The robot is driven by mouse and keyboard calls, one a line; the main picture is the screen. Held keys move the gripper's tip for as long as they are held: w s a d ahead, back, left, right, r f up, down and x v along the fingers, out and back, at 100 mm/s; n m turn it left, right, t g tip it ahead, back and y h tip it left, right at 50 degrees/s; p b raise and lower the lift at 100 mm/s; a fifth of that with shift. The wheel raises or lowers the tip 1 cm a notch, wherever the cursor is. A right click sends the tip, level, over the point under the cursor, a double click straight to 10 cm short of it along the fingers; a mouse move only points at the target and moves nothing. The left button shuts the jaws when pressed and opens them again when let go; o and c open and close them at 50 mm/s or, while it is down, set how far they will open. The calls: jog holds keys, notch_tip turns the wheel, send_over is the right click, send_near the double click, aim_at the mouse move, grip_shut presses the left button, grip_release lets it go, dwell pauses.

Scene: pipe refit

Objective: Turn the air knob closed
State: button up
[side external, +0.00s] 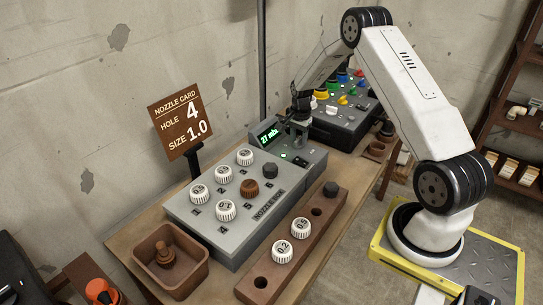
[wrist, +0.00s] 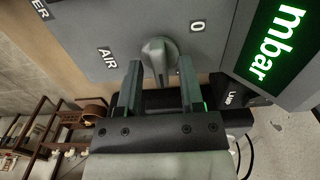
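The air knob (wrist: 160,52) is a grey knob with a raised grip, on the grey panel in the wrist view. The label AIR is to its left and a 0 to its upper right. Its grip runs roughly up and down the picture, toward my gripper; I cannot tell its exact setting. My gripper (wrist: 160,70) is open, with one finger on each side of the knob's lower part and no clear grasp.
A green display (side external: 268,136) reads about 27 mbar beside my gripper. The nozzle box (side external: 245,225) carries several white knobs. A wooden rack (side external: 325,225), a brown tray (side external: 140,258) and a nozzle card (side external: 180,118) stand around it. A panel with coloured knobs (side external: 335,125) is behind.

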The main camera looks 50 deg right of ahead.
grip_shut()
jog(key=shift+n, duration=0.3)
jog(key=n, duration=0.8)
jog(key=shift+n, duration=0.4)
jog(key=n, duration=0.8)
jog(key=shift+n, duration=0.3)
